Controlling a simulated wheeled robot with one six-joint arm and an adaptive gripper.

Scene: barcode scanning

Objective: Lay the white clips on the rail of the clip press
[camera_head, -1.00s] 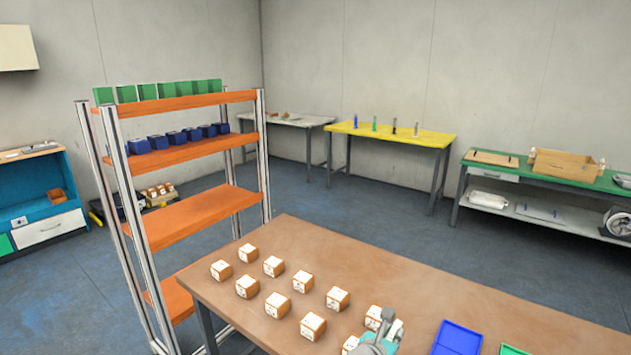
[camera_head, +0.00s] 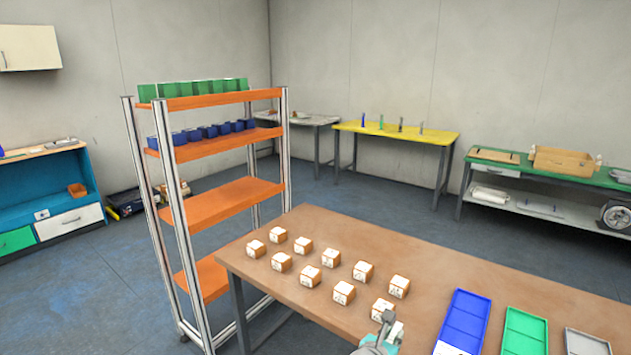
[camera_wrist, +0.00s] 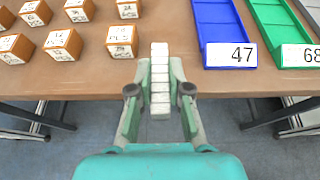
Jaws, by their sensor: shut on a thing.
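My gripper (camera_wrist: 160,88) is shut on a narrow pale strip made of several white segments (camera_wrist: 160,52) in the wrist view. It looks like a row of white clips, but I cannot tell for certain. The strip stands between the fingers and sticks out past their tips, over the near edge of the brown table. In the head view my gripper (camera_head: 386,330) shows at the bottom edge, beside the nearest orange-and-white box; the held strip is hard to make out there. I cannot make out the clip press or its rail in either view.
The brown table (camera_head: 420,270) carries several orange-and-white boxes (camera_head: 343,293), a blue tray (camera_head: 465,318), a green tray (camera_head: 525,330) and a grey tray (camera_head: 587,342). An orange shelf rack (camera_head: 225,198) stands left. A yellow table (camera_head: 395,133) and a green bench (camera_head: 540,172) stand behind, across open floor.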

